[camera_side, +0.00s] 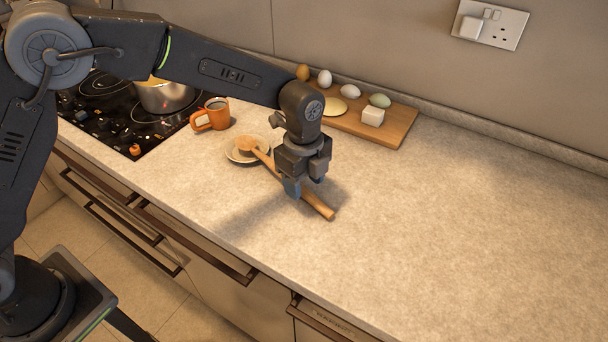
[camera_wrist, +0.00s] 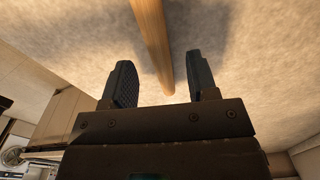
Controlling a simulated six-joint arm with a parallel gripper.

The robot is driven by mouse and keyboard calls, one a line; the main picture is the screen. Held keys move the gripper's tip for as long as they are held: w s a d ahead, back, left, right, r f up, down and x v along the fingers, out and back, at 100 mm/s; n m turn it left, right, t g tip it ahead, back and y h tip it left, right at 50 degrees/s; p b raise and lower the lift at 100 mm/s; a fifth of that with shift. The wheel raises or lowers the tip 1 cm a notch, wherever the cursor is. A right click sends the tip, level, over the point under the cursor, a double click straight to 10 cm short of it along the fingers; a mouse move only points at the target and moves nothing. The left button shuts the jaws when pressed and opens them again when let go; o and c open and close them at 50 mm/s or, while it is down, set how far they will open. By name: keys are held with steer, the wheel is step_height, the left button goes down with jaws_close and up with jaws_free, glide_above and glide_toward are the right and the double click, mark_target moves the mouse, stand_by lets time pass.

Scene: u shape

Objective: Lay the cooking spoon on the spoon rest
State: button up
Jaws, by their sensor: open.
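The wooden cooking spoon (camera_side: 319,206) has its bowl end over the pale, round spoon rest (camera_side: 232,155). Its handle extends over the counter toward the lower right. My gripper (camera_side: 304,186) is above the handle, pointing down, and hides part of it in the side view. In the wrist view the handle (camera_wrist: 150,30) runs between the two fingers of my gripper (camera_wrist: 160,72), with a gap on either side. The fingers are open and hold nothing. How firmly the spoon bears on the rest is unclear.
An orange mug (camera_side: 210,115) stands behind the rest, near the black hob (camera_side: 115,110) with a pot (camera_side: 166,95). A wooden board (camera_side: 398,128) at the back holds several eggs and a white block (camera_side: 373,116). The counter (camera_side: 470,220) to the right is clear.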

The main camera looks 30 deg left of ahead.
step_height(320, 180, up, 14)
stand_by(0.5)
steer(key=shift+a, duration=0.15)
steer(key=s+a+r+n+t, duration=0.3)
steer(key=s+a+r+n, duration=0.4)
steer(key=s+a+n, duration=0.3)
steer(key=s+a+f+n+t, duration=0.1)
steer(key=s+a+f+n, duration=0.1)
steer(key=s+a+n, duration=0.2)
steer(key=s+a+f+n+t, duration=0.1)
steer(key=s+a+n, duration=0.4)
steer(key=s, duration=0.5)
steer(key=shift+f+n+t, duration=0.3)
steer(key=shift+f+n, duration=0.25)
steer(key=shift+n, duration=0.45)
steer(key=shift+o, duration=0.5)
